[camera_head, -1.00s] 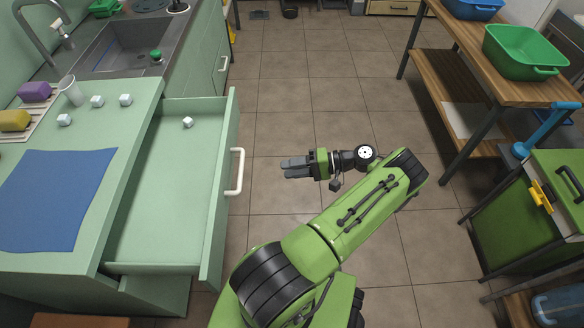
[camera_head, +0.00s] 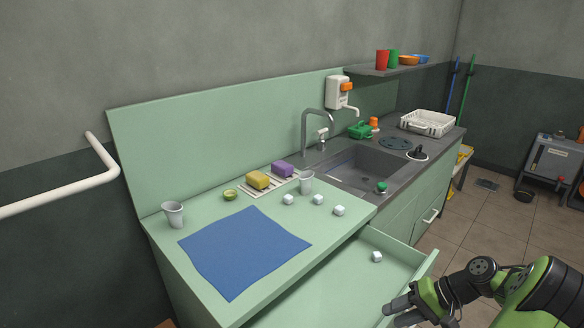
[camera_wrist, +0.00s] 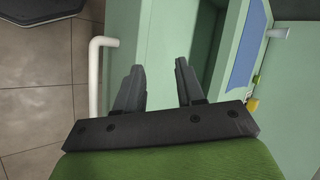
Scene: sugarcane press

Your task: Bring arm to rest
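My gripper (camera_head: 402,308) shows at the lower right of the head view, beside the front of the open drawer (camera_head: 345,272). In the wrist view my gripper (camera_wrist: 160,88) has its two dark fingers spread apart with nothing between them. The drawer's white handle (camera_wrist: 95,75) shows to the left of the fingers there, and the green drawer front lies behind them. My green and black arm is bent at the lower right of the head view.
One white cube (camera_head: 377,256) lies in the drawer. The counter holds a blue cloth (camera_head: 245,250), cups, several white cubes (camera_head: 339,210) and sponges (camera_head: 258,180). The sink (camera_head: 365,168) is beyond. Tiled floor (camera_head: 480,235) is free at the right.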

